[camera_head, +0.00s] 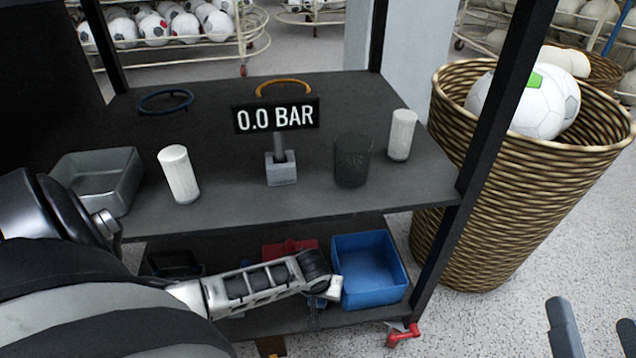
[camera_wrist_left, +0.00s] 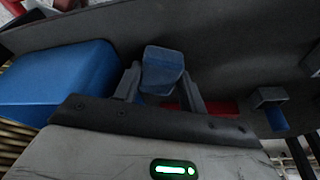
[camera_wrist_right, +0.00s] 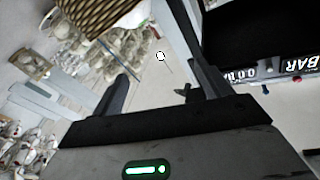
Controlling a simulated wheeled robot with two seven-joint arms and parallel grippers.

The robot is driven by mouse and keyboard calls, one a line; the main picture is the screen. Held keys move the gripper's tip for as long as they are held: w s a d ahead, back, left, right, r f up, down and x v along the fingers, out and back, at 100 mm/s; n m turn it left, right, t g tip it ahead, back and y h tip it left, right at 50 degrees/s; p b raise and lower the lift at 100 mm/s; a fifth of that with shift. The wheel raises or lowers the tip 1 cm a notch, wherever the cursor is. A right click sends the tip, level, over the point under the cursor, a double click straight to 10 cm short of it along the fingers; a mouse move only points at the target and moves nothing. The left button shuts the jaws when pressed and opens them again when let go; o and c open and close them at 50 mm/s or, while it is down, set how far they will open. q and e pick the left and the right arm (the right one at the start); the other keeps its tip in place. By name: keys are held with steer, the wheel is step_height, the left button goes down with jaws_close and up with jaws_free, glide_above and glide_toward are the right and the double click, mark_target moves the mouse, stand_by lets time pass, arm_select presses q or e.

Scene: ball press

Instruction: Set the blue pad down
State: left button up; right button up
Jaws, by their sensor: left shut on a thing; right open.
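The blue pad (camera_wrist_left: 163,68) shows in the left wrist view as a small blue block. My left gripper (camera_wrist_left: 160,88) is shut on it, with one finger on each side. In the head view my left arm reaches into the lower shelf (camera_head: 265,325) beside the blue bin, and its wrist hides most of the gripper and pad. I cannot tell whether the pad touches the shelf. My right gripper (camera_head: 594,330) is open and empty at the lower right of the head view, away from the rack.
The blue bin (camera_head: 368,272) stands on the lower shelf, right of my left wrist. A red thing (camera_head: 288,247) lies behind my left arm. Above, the upper shelf (camera_head: 235,200) holds white cylinders, a dark cup (camera_head: 352,162) and a grey tray (camera_head: 103,178). A wicker basket (camera_head: 500,190) stands at right.

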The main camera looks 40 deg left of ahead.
arm_select(q)
steer(key=shift+f, duration=0.15)
steer(key=o, duration=1)
steer(key=shift+c, duration=0.2)
